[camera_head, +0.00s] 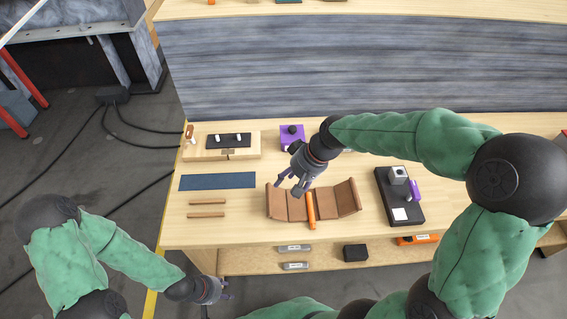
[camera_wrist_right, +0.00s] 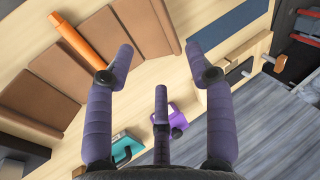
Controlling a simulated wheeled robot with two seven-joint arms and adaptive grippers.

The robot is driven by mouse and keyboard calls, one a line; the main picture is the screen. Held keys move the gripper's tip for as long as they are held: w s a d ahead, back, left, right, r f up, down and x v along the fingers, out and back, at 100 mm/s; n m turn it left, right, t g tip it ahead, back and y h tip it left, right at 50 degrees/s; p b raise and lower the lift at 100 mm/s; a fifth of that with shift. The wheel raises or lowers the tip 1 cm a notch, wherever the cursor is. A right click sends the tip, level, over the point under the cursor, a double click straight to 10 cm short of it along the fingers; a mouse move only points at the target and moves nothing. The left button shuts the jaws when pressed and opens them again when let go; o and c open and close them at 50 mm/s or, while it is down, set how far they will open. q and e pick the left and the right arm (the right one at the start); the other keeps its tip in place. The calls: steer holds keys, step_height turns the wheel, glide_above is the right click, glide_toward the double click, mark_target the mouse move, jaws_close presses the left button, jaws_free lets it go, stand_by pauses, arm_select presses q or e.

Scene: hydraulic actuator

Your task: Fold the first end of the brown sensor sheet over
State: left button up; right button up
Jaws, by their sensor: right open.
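The brown sensor sheet (camera_head: 296,208) lies on the table as several joined panels, with its left and right end panels appearing tilted up. It also shows in the right wrist view (camera_wrist_right: 84,56). An orange bar (camera_head: 311,211) lies across the middle of the sheet. My right gripper (camera_head: 290,187) is open and empty above the sheet's left part. In the right wrist view its fingers (camera_wrist_right: 158,50) straddle the end panel's edge region, and I cannot tell whether they touch it. My left gripper (camera_head: 226,291) is low, off the table's front edge; its jaw opening is unclear.
Two brown sticks (camera_head: 207,209) and a blue mat (camera_head: 217,181) lie left of the sheet. A wooden board with a black plate (camera_head: 229,141) and a purple block (camera_head: 291,132) stand behind. A black tray (camera_head: 408,212) stands to the right. Bare tabletop surrounds the sheet.

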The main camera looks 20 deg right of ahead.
mark_target(272, 199)
steer(key=b+x, duration=0.3)
steer(key=x, duration=0.7)
steer(key=shift+w+a+b, duration=0.1)
steer(key=shift+a+b, duration=0.05)
steer(key=shift+b, duration=0.25)
jaws_close()
